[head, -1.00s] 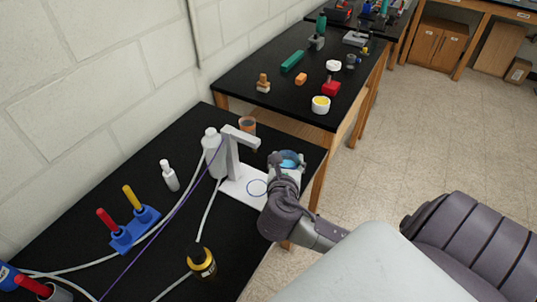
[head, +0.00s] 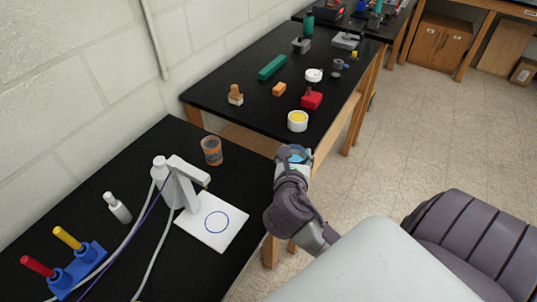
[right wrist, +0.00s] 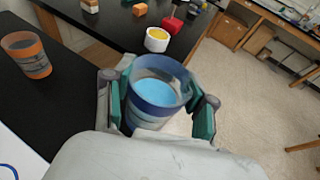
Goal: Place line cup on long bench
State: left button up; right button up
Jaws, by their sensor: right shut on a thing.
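A cup (head: 295,152) with a blue rim and light blue inside, probably the line cup, is held in my right gripper (head: 292,163). In the right wrist view the cup (right wrist: 157,98) stands roughly upright between the two green-padded fingers of the gripper (right wrist: 160,112). In the head view it is by the far right corner of the near black bench (head: 150,240), below the second black bench (head: 240,112) in the picture. I cannot tell which bench is the long one. My left gripper is not in view.
An orange cup (head: 211,150) and a white stand with a blue-ringed plate (head: 205,240) are on the near bench. The second bench holds a yellow-filled white cup (head: 297,121), a red block (head: 312,100) and several other things.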

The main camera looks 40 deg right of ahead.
jog(key=w+a+f, duration=0.1)
jog(key=w+f, duration=0.2)
jog(key=w+a+f, duration=0.2)
jog(key=w+f, duration=0.1)
jog(key=w+a+f, duration=0.1)
jog(key=w+f, duration=0.3)
jog(key=shift+w+a, duration=0.1)
jog(key=shift+a, duration=0.1)
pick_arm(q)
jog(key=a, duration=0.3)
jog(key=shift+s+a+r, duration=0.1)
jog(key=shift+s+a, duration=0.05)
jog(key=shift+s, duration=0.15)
pick_arm(e)
jog(key=shift+f, duration=0.1)
jog(key=shift+f, duration=0.15)
jog(key=o, duration=1.1)
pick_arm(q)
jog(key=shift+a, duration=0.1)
pick_arm(e)
jog(key=shift+o, duration=0.2)
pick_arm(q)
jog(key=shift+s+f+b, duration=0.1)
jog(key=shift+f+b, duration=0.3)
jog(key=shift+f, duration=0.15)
pick_arm(e)
jog(key=v, duration=1.2)
